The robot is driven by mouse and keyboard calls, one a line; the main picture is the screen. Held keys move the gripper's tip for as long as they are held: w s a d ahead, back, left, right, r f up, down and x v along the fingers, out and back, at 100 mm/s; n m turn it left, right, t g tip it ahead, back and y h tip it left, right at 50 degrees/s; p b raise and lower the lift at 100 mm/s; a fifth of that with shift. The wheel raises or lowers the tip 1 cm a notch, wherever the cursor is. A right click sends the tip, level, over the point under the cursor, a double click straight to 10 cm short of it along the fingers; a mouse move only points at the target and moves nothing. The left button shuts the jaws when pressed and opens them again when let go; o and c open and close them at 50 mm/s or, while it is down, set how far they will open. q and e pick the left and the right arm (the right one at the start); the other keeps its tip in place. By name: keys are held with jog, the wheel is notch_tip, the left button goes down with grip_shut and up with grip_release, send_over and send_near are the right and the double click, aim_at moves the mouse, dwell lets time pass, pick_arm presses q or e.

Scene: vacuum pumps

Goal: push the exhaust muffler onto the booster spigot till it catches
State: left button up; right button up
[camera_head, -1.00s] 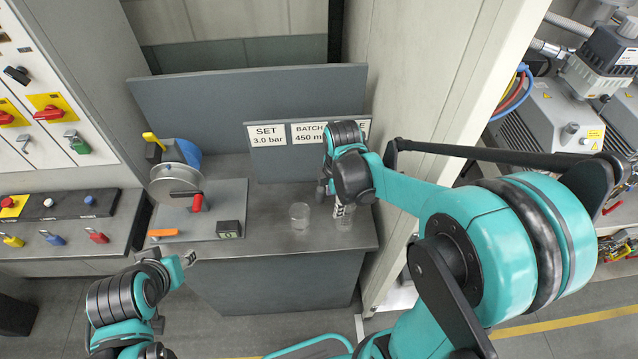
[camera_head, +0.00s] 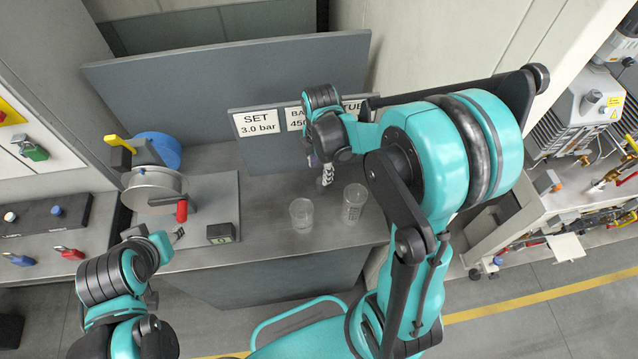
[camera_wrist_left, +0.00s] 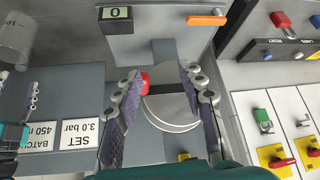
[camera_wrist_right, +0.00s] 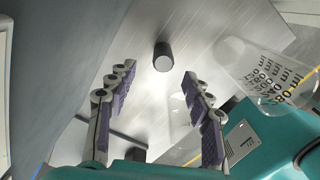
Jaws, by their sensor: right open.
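I cannot single out the exhaust muffler or the booster spigot with certainty. A short dark grey cylinder (camera_wrist_right: 163,57) stands on the metal bench in the right wrist view, ahead of and between my right fingers; it may be the muffler. My right gripper (camera_wrist_right: 160,76) is open and empty, with the cylinder beyond its fingertips. In the head view my right gripper (camera_head: 326,178) hangs over the back of the bench, behind the beakers, and its arm hides that spot. My left gripper (camera_head: 178,236) is by the crank rig's front edge; the left wrist view shows its fingers (camera_wrist_left: 160,88) apart.
Two clear beakers (camera_head: 302,214) (camera_head: 354,202) stand on the bench (camera_head: 262,238). The crank rig (camera_head: 153,188) has a red handle (camera_head: 182,210) and a yellow lever (camera_head: 120,144). A sign panel (camera_head: 258,123) stands behind. Pump equipment (camera_head: 592,103) is at the right.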

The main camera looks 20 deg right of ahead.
aim_at(322, 185)
jog(key=f+b, duration=0.1)
jog(key=f, duration=0.3)
jog(key=f+b, duration=0.1)
jog(key=f, duration=0.3)
jog(key=shift+s+d, duration=0.2)
grip_shut()
